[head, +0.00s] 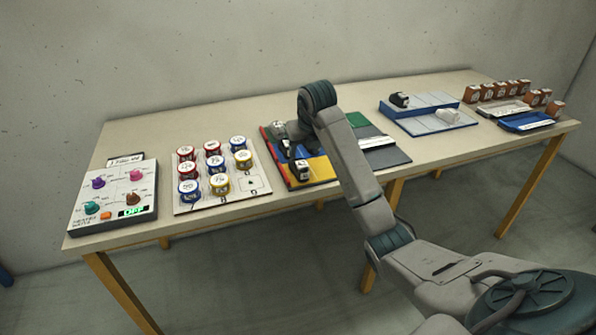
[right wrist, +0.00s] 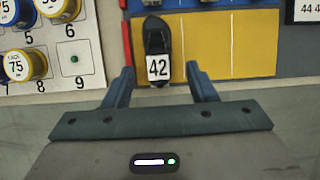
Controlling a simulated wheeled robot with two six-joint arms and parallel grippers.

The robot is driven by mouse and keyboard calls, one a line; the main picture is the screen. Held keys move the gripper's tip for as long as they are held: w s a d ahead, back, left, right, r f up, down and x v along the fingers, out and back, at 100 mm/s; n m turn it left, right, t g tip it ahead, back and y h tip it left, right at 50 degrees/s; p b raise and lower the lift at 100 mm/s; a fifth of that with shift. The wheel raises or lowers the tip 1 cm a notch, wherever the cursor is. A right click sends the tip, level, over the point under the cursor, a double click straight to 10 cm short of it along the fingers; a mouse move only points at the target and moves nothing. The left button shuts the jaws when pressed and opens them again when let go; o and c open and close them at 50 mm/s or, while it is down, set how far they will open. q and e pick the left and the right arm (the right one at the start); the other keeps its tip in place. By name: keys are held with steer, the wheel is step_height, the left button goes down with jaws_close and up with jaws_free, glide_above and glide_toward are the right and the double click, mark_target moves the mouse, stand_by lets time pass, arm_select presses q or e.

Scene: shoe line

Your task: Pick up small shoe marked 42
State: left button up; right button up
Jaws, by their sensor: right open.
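The small shoe marked 42 (right wrist: 157,40) is black with a white number label on its near end. It lies on the yellow section (right wrist: 240,50) of the coloured board, at its left part. In the head view a dark shoe with a white label (head: 303,173) stands on the yellow section (head: 321,168). My right gripper (right wrist: 161,80) is open and empty. Its two fingers point toward the shoe's labelled end, one to each side of it, without visible contact. In the head view my right arm hides part of the board. My left gripper is not in view.
Left of the board is a panel with several labelled cans (head: 220,184), and farther left a knob box (head: 112,198). At right stand a blue tray with shoes (head: 430,128) and several brown boxes (head: 497,90). The table's near edge (head: 270,205) is clear.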

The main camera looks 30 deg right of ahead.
mark_target(300, 161)
steer(key=shift+x, duration=0.95)
steer(key=shift+a+p+x, duration=0.1)
steer(key=shift+p+x, duration=0.3)
steer(key=shift+x, duration=0.95)
steer(key=shift+a+p+x, duration=0.15)
steer(key=shift+p+x, duration=0.2)
steer(key=shift+x, duration=0.95)
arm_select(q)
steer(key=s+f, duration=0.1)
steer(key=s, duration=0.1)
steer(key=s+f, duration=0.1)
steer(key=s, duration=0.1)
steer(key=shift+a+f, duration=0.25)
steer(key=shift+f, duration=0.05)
arm_select(e)
steer(key=shift+d, duration=0.1)
steer(key=shift+c, duration=0.2)
steer(key=c, duration=0.7)
